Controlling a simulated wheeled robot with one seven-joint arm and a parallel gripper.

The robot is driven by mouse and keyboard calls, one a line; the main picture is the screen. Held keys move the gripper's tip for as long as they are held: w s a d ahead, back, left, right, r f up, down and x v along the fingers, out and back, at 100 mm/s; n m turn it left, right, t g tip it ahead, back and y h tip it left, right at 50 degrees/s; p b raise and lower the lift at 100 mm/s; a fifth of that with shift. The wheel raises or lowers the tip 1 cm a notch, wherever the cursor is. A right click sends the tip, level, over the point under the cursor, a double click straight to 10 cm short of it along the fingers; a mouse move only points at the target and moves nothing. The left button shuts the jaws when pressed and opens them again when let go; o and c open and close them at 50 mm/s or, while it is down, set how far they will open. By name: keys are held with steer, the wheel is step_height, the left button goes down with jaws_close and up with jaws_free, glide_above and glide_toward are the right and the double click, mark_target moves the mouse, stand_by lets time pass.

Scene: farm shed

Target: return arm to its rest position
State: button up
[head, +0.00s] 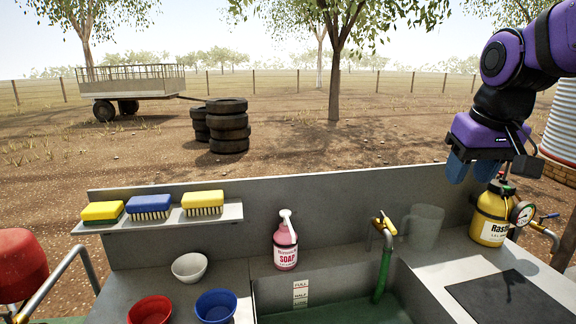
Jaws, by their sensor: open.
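My purple and black arm comes in at the upper right of the head view. My gripper (471,168) hangs from it, pointing down, with blue fingers. It is open, with nothing seen between the fingers. It is above the right part of the sink unit, close to the yellow sprayer bottle (491,217) in the picture. I cannot tell whether the two touch; the sprayer's top partly overlaps with the gripper.
A steel sink (335,305) with a brass tap (382,228) is in front. A pink soap bottle (285,245) stands behind it. White (189,266), red (151,310) and blue (216,305) bowls sit left. A shelf (160,222) holds brushes. A dark mat (508,298) lies right.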

steer(key=s+f+t, duration=0.2)
steer(key=s, duration=1.2)
steer(key=shift+s+d+f, duration=0.2)
steer(key=shift+s+d, duration=0.05)
steer(key=shift+d, duration=0.05)
